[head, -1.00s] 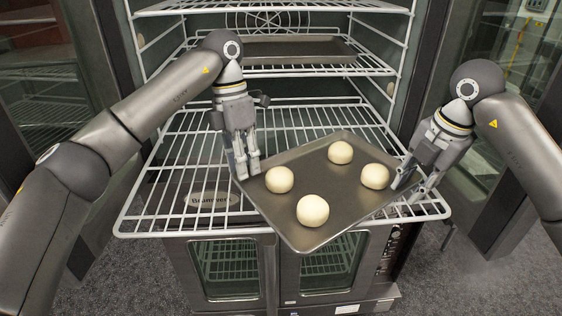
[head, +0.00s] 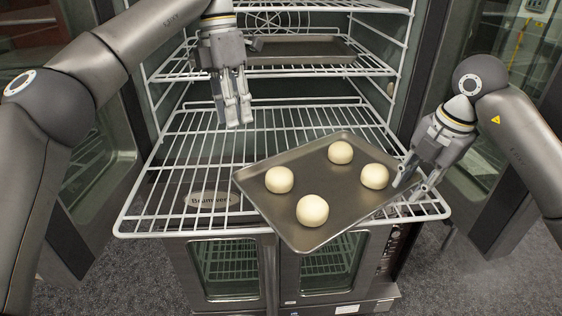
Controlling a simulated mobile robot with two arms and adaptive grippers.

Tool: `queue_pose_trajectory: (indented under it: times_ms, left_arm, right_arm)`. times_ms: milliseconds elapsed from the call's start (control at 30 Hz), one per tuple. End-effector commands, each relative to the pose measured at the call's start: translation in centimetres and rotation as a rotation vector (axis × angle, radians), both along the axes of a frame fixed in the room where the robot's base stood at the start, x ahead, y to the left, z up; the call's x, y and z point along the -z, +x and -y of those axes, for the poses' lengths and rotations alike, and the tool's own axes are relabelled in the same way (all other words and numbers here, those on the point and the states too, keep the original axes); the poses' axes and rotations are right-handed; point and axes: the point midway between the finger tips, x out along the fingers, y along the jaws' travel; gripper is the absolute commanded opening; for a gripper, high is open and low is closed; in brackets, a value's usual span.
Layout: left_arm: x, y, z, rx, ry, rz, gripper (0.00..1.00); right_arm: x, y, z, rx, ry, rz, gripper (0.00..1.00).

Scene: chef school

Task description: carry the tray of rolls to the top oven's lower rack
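The dark metal tray (head: 285,226) bears several round pale rolls (head: 312,210). It lies askew on the pulled-out lower wire rack (head: 150,214) of the top oven, and its front corner sticks out past the rack's front rail. My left gripper (head: 238,122) is clear of the tray, above the rack behind the tray's left corner. It is empty, and its fingers look a little apart. My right gripper (head: 410,187) is at the tray's right edge, with its fingers around the rim. The exact contact there is hard to see.
A higher rack (head: 277,68) holds another empty dark tray (head: 300,46). The lower rack has free room behind and left of the tray of rolls. Open oven doors stand at both sides. A second oven with glass doors (head: 228,265) is below.

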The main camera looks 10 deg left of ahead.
Motion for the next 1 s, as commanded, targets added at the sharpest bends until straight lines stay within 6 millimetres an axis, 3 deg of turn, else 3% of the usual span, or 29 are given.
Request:
queue_pose_trajectory:
  times_ms: [300, 500, 700, 1000]
  left_arm:
    - [0.0, 0.0, 0.0, 0.0, 0.0, 0.0, 0.27]
    - [0.0, 0.0, 0.0, 0.0, 0.0, 0.0, 0.27]
    - [0.0, 0.0, 0.0, 0.0, 0.0, 0.0, 0.27]
    - [0.0, 0.0, 0.0, 0.0, 0.0, 0.0, 0.27]
  right_arm:
    - [-6.0, -0.7, 0.9, 0.002, 0.0, 0.007, 0.27]
    - [-8.9, -1.2, 1.3, 0.002, -0.001, 0.005, 0.27]
    - [-10.6, -1.4, 1.5, 0.001, -0.001, 0.002, 0.27]
    - [-11.1, -1.5, 1.6, 0.001, 0.001, 0.001, 0.27]
